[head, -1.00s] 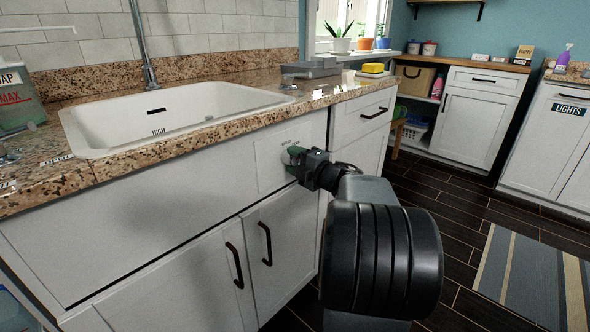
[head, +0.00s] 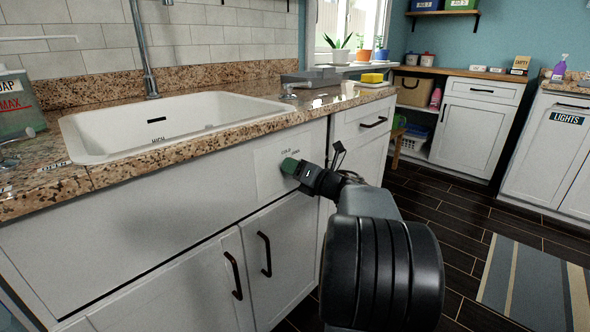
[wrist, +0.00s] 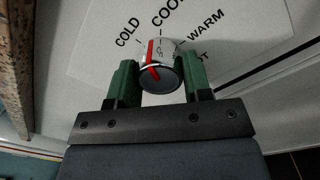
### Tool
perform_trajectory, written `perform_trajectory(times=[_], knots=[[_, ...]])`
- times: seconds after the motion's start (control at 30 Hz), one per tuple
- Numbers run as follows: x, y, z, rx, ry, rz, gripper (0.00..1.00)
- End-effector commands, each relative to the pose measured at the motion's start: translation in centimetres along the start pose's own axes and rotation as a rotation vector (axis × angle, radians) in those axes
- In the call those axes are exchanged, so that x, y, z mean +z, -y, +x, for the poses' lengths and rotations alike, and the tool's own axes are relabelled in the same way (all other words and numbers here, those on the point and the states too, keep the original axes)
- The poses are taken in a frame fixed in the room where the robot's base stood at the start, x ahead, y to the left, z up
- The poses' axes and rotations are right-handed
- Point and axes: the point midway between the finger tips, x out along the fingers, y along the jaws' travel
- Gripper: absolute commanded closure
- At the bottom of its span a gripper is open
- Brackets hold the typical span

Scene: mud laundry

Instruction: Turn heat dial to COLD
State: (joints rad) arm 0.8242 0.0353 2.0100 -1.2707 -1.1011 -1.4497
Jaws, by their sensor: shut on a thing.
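The heat dial (wrist: 160,75) is a round silver knob with a dark face and a red pointer line. It sits on a white panel (wrist: 235,30) marked COLD, COOL, WARM and a partly hidden word ending in OT. In the wrist view the red line points up and slightly left, between COLD and COOL. My gripper (wrist: 160,78) has its green fingers on both sides of the dial and is shut on it. In the head view my gripper (head: 290,166) is at the panel on the cabinet front and hides the dial.
The granite counter edge (head: 215,137) with the white sink (head: 100,145) runs above and left of my gripper. Cabinet doors with dark handles (head: 265,253) are below. A drawer (head: 362,121) is to the right. Dark floor (head: 455,215) is open further right.

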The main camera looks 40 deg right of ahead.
Motion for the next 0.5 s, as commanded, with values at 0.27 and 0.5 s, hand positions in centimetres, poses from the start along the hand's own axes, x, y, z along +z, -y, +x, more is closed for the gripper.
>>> perform_trajectory(times=[0.27,0.5], knots=[[0.01,0.05,-0.02,0.002,-0.007,-0.233,0.78],[0.01,0.07,-0.01,0.004,-0.013,-0.38,0.78]])
